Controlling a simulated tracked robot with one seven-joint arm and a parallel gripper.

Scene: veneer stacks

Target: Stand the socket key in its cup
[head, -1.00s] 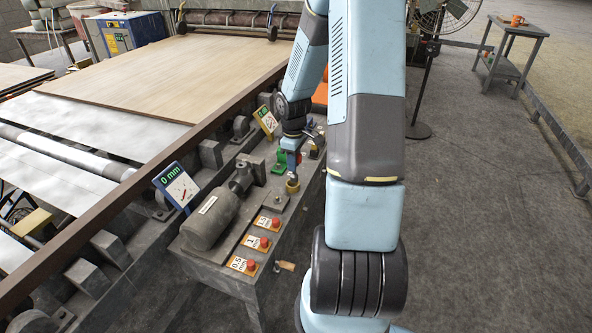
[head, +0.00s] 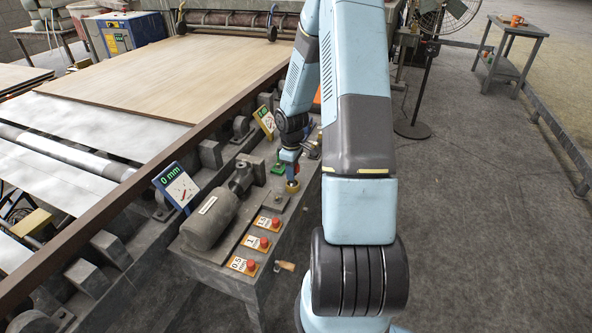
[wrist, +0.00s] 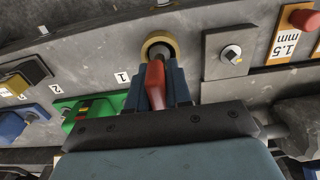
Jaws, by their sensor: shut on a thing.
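The socket key (wrist: 154,82) has a red handle and a dark shank. My gripper (wrist: 157,88) is shut on its red handle, with a blue finger on each side. The cup is a round brass-coloured ring (wrist: 159,42) on the grey bench, and it also shows in the head view (head: 292,186). The key's shank end lies over the cup's opening in the wrist view; how deep it reaches inside I cannot tell. In the head view my gripper (head: 290,171) is just above the cup, and the key is mostly hidden there.
A plate with a square stud (wrist: 231,54) sits beside the cup. A green block (wrist: 88,113) and a blue block (wrist: 15,122) are on the other side. Red buttons (head: 264,242), a grey motor (head: 211,218) and a tilted 0 mm display (head: 177,187) stand nearer on the bench.

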